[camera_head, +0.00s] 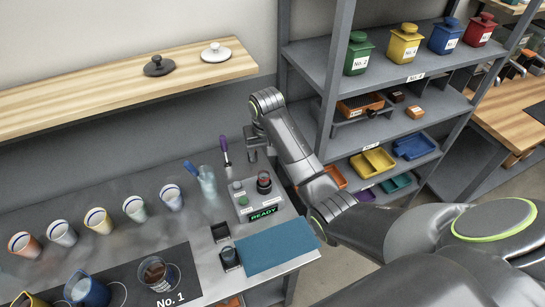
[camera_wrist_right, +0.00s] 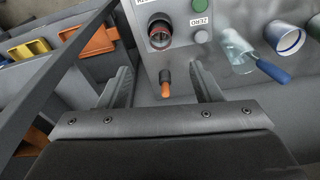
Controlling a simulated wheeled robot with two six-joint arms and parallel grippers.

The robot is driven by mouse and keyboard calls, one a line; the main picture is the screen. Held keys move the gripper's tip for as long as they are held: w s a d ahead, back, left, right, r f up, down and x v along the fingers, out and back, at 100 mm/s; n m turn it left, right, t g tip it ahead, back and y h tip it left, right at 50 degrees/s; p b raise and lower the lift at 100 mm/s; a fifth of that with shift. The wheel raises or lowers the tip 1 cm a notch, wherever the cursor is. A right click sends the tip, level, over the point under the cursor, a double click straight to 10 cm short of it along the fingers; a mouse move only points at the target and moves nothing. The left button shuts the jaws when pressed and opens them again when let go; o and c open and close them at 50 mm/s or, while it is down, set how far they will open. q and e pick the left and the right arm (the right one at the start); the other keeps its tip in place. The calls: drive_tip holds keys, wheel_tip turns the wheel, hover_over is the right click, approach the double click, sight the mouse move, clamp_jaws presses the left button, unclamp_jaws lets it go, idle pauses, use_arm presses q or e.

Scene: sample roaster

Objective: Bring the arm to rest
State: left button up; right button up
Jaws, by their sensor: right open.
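My right arm reaches in from the right in the head view. Its gripper (camera_head: 259,153) hangs behind the grey control box (camera_head: 243,205), near the wall. In the right wrist view the two fingers (camera_wrist_right: 165,82) are spread apart. A small orange-tipped piece (camera_wrist_right: 166,78) shows between them; I cannot tell its depth, and no finger touches it in the picture. The box carries a red-and-black knob (camera_head: 264,183) and a lit READY display (camera_head: 264,213). My left gripper is not in view.
A glass with a blue-handled tool (camera_head: 207,182) and a purple-handled tool (camera_head: 226,152) are left of the gripper. Several cups (camera_head: 98,220) line the counter. A teal mat (camera_head: 275,246) lies in front of the box. A grey shelf (camera_head: 330,62) with canisters stands right, close to the arm.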

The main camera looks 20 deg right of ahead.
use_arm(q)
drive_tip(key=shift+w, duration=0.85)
use_arm(e)
drive_tip(key=shift+r, duration=0.6)
drive_tip(key=shift+w, duration=0.1)
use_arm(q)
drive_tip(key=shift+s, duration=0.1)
